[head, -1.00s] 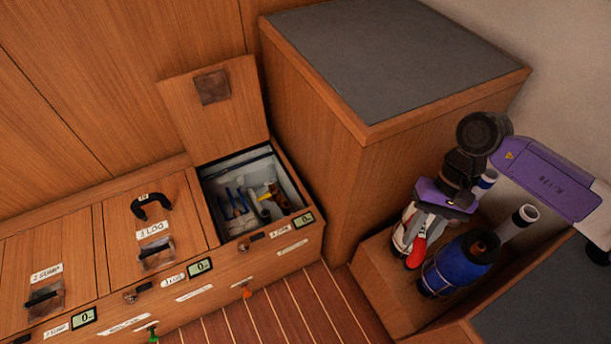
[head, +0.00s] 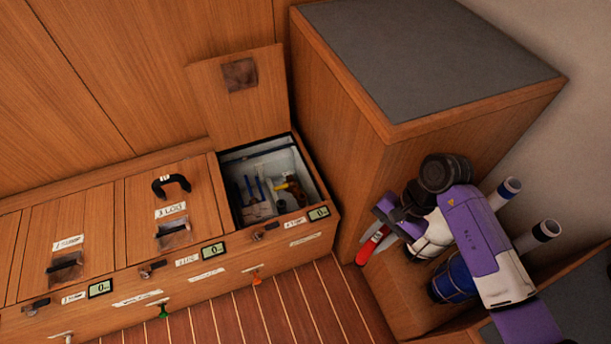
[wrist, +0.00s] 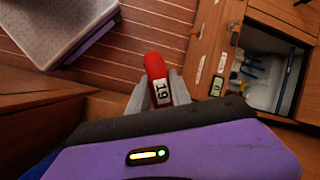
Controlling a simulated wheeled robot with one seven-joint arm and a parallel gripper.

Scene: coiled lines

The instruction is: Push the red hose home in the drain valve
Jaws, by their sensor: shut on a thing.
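The red hose end (head: 371,246) is held in my gripper (head: 378,244), in front of the cabinet side and to the right of the open locker. In the wrist view the red hose (wrist: 156,68), with a white "19" tag, sits between the two grey fingers of my gripper (wrist: 158,92), which are shut on it. The open locker (head: 227,200) holds several blue-handled parts and a yellow fitting (head: 297,190), which may be the drain valve; I cannot tell for sure. The hose end is well apart from it.
The locker's lid (head: 240,105) stands raised behind it. A tall grey-topped cabinet (head: 430,60) rises just to its right. Closed lids run along the left. The striped floor (head: 290,305) is clear.

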